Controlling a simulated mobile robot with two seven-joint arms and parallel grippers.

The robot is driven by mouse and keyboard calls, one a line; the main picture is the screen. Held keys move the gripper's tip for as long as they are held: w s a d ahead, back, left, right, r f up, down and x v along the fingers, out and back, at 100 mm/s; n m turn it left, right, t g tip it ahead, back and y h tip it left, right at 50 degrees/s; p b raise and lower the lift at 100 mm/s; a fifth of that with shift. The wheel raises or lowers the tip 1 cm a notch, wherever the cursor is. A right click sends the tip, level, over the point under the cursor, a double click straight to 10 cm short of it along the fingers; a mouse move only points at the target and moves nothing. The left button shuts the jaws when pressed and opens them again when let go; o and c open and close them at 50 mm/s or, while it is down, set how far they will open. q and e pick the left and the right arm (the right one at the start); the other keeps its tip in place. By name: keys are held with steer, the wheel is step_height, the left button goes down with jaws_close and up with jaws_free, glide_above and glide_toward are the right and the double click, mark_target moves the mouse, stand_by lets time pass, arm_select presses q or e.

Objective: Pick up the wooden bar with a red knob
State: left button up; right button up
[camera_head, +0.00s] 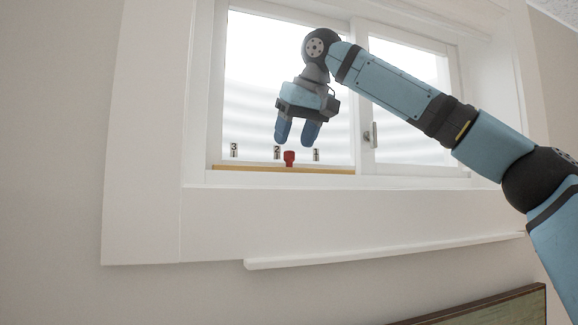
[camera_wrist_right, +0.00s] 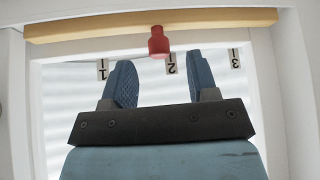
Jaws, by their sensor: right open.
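The wooden bar (camera_head: 235,169) lies along the bottom of the left window pane, long and thin. Its red knob (camera_head: 289,158) stands up near its middle. In the right wrist view the bar (camera_wrist_right: 90,28) runs across the top, with the knob (camera_wrist_right: 158,42) pointing down toward the gap between my fingers. My right gripper (camera_head: 297,143) is open, its two blue fingers pointing down just above the knob. In the wrist view the open fingers (camera_wrist_right: 160,70) are on either side of the knob's line, apart from it and empty. My left gripper is not in view.
Small number tags 3 (camera_head: 234,150), 2 (camera_head: 277,152) and 1 (camera_head: 316,155) stand along the pane behind the bar. The white window frame surrounds the bar, with a latch (camera_head: 369,136) on the middle post. A white ledge (camera_head: 380,253) runs below.

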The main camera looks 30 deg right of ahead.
mark_target(289, 164)
steer(key=shift+x, duration=1.35)
steer(key=shift+r, duration=0.1)
jaws_close()
steer(key=shift+s+r, duration=0.1)
steer(key=shift+r, duration=0.05)
